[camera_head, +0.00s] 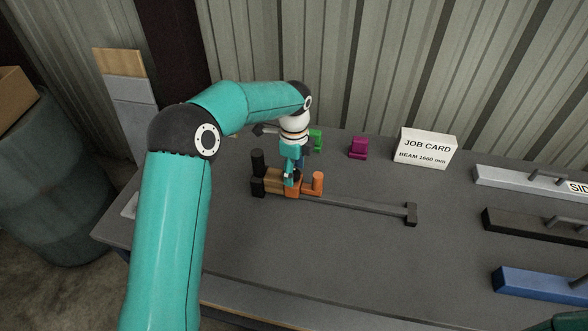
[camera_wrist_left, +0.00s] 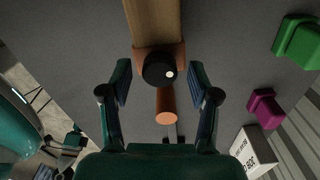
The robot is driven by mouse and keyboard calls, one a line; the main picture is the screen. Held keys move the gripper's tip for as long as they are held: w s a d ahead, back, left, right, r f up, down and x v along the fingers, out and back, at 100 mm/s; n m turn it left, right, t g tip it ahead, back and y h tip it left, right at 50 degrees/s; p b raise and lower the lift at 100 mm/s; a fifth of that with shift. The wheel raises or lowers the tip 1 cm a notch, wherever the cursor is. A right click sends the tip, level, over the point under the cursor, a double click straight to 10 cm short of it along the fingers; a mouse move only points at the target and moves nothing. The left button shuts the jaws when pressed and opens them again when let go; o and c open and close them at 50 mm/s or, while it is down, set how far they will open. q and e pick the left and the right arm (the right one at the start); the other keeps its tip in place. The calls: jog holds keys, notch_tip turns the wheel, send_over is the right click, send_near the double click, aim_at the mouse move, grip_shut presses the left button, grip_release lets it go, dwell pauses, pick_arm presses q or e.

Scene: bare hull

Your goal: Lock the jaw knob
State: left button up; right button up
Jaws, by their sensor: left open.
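The clamp lies on the bench with its bar (camera_head: 350,205) running right to a black end stop (camera_head: 411,214). Its orange sliding jaw (camera_head: 293,191) sits against a wooden block (camera_head: 272,182). An orange post (camera_head: 317,181) stands beside this jaw. In the left wrist view the round black jaw knob (camera_wrist_left: 159,70), with a white dot, sits on the orange jaw (camera_wrist_left: 172,50). My left gripper (camera_head: 291,178) is open above the jaw, with one finger on each side of the knob and gaps between. The gripper hides the knob in the head view. Teal parts of my right arm (camera_head: 560,318) show at bottom right.
A black post (camera_head: 257,162) stands at the clamp's left end. Green (camera_head: 316,139) and magenta (camera_head: 358,148) blocks and a job card (camera_head: 426,148) stand behind. Grey (camera_head: 520,182), black (camera_head: 535,226) and blue (camera_head: 540,285) bars lie at right. The front middle of the bench is clear.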

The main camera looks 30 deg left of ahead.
pick_arm(q)
notch_tip(320, 180, up, 12)
dwell(0.6)
jog(key=shift+f, duration=0.1)
